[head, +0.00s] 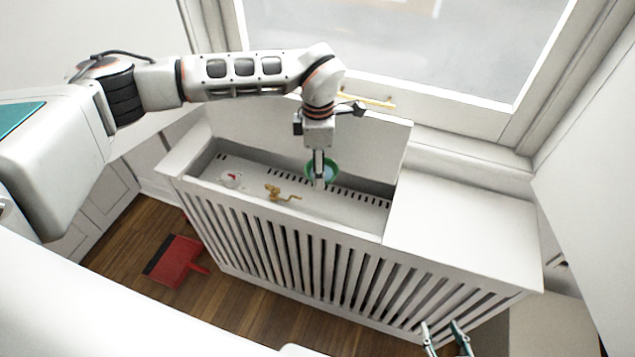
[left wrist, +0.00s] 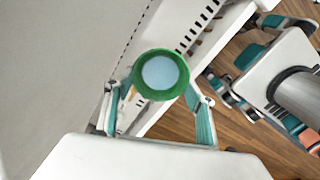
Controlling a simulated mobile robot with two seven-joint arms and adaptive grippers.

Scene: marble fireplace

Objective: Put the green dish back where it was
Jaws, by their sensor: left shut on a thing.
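The green dish (head: 331,168) is a small round bowl with a light blue inside. My left gripper (head: 319,165) is shut on it, over the open recess of the white slatted radiator cover (head: 225,162). In the left wrist view the dish (left wrist: 139,84) sits between the two fingers of my left gripper (left wrist: 161,92), its round opening facing the camera. I cannot tell whether the dish touches the slotted surface below. My right gripper (head: 444,338) is open and empty at the lower right, in front of the cover.
In the recess lie a small white-and-red thing (head: 232,180) and a brass-coloured piece (head: 283,194). The cover's right top (head: 460,218) is bare. A yellow stick (head: 368,101) lies by the window. A red dustpan (head: 176,261) lies on the wooden floor.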

